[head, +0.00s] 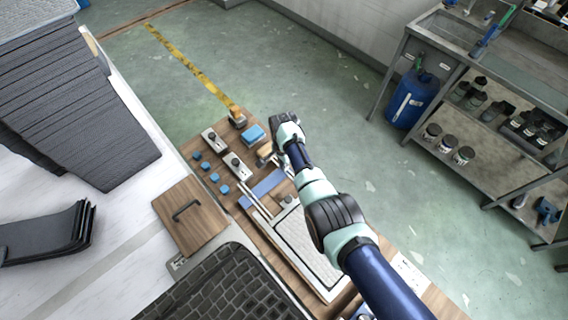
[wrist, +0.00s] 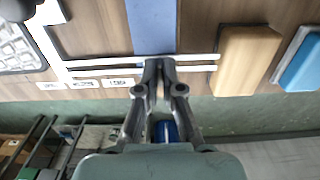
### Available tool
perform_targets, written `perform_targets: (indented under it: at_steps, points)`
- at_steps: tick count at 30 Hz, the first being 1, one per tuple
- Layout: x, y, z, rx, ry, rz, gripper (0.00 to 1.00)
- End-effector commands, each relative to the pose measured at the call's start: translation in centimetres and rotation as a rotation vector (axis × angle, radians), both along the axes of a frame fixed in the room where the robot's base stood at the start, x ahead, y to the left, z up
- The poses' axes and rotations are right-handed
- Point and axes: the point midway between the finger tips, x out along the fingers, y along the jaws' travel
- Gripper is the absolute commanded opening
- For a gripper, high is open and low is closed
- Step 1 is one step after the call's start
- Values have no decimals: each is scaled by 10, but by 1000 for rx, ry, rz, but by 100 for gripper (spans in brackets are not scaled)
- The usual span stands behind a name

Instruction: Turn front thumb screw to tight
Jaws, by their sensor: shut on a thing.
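In the head view the blue panel (head: 268,183) lies on the wooden board, left of my arm, and the arm hides the fingertips and the screw.
A tan block (wrist: 247,60) and a blue block (wrist: 301,62) are right of my gripper in the wrist view. A white-framed grid tray (head: 308,248) lies near my arm. Small blue knobs (head: 214,177) and a handled wooden lid (head: 190,212) are to the left.

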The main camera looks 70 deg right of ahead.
Motion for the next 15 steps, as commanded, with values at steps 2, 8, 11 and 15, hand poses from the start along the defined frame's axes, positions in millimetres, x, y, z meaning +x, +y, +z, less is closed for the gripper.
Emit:
perform_targets:
  at_steps: [2, 8, 11, 15]
  points:
    - [0, -1, 1, -1, 0, -5, 0]
    - [0, -1, 1, -1, 0, -6, 0]
    - [0, -1, 1, -1, 0, -6, 0]
    - [0, -1, 0, -1, 0, -6, 24]
